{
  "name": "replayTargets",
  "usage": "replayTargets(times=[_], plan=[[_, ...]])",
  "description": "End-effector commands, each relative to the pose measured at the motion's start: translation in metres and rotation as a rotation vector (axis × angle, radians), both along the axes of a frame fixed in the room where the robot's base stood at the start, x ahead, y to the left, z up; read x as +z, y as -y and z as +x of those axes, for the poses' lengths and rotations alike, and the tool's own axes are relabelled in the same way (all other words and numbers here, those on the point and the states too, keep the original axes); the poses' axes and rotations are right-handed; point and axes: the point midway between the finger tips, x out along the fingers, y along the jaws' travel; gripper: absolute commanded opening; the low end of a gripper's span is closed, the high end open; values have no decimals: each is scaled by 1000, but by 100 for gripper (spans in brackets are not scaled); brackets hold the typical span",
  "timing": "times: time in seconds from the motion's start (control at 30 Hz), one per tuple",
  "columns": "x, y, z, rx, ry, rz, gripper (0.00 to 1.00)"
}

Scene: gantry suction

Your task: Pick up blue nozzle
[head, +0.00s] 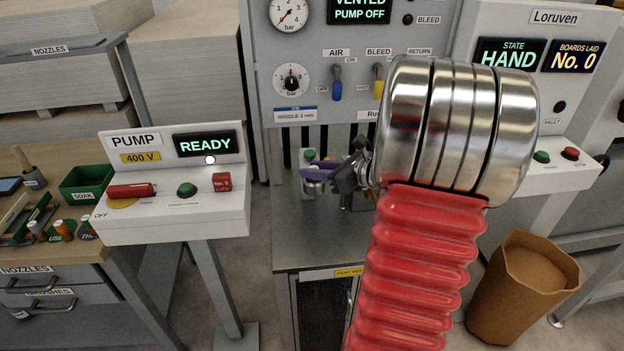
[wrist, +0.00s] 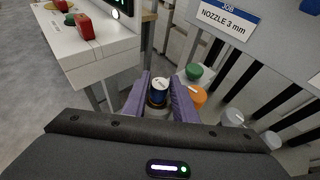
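The blue nozzle (wrist: 158,93) is a small upright cylinder with a pale top and a dark blue body, seen between the two purple fingers of my gripper (wrist: 159,100) in the wrist view. One finger is on each side of it, very close. I cannot tell whether they touch it. In the head view my gripper (head: 328,174) is over the metal bench top at the foot of the grey panel. A small silver cylinder is just below the purple finger there, and my arm hides part of this area.
Beside the blue nozzle stand a green-topped piece (wrist: 195,72) and an orange-topped piece (wrist: 194,96), close to my right finger. The grey panel (head: 325,95) rises behind. The pump box (head: 170,210) stands to the left, and a brown bin (head: 520,285) to the right.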

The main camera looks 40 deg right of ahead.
Motion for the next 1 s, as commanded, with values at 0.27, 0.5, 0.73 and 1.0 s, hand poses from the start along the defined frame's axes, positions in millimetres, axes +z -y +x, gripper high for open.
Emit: replayTargets(times=[0.27,0.5,0.73,1.0], plan=[[-3,-1,6,-1,0,1,25],[-3,-1,6,-1,0,1,25],[-3,-1,6,-1,0,1,18],[-3,-1,6,-1,0,1,0]])
